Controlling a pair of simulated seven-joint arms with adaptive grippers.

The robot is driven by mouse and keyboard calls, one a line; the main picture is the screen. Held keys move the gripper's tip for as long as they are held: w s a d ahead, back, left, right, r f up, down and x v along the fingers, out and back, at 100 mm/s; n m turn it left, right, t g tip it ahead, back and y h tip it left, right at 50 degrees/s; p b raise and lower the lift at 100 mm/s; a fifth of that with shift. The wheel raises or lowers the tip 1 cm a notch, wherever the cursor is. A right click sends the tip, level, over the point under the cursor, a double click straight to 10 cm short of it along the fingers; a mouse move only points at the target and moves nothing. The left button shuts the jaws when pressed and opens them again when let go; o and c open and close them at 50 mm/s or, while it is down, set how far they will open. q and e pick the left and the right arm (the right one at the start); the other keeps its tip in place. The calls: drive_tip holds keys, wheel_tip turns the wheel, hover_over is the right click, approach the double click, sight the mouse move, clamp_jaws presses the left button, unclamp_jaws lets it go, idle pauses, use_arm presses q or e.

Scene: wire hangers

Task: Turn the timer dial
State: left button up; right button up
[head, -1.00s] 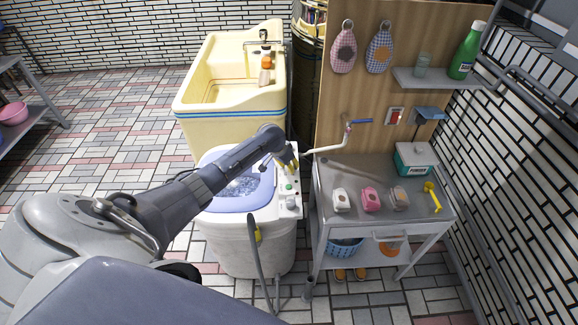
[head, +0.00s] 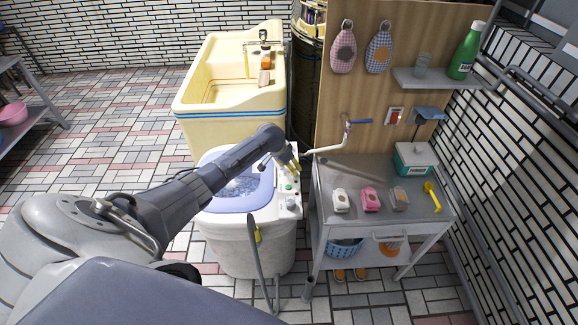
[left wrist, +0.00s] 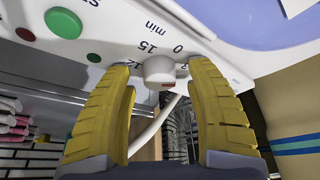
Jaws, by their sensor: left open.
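The timer dial (left wrist: 159,69) is a white knob on the washing machine's white panel, with "0", "15", "12" and "min" printed around it. In the left wrist view it lies between the two yellow fingers of my left gripper (left wrist: 163,100). The fingers are open, with a gap on each side of the dial. In the head view my left gripper (head: 293,164) is at the far end of the control panel (head: 290,192) and hides the dial. The washing machine (head: 247,240) stands open with water inside. My right gripper is not in view.
A green button (left wrist: 63,22) and a red button (left wrist: 25,34) are beside the dial on the panel. A cream sink (head: 230,130) is behind the machine. A pipe (head: 328,149) with a blue handle is near my gripper.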

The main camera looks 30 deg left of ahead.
use_arm(q)
drive_tip(key=v, duration=1.2)
idle(0.5)
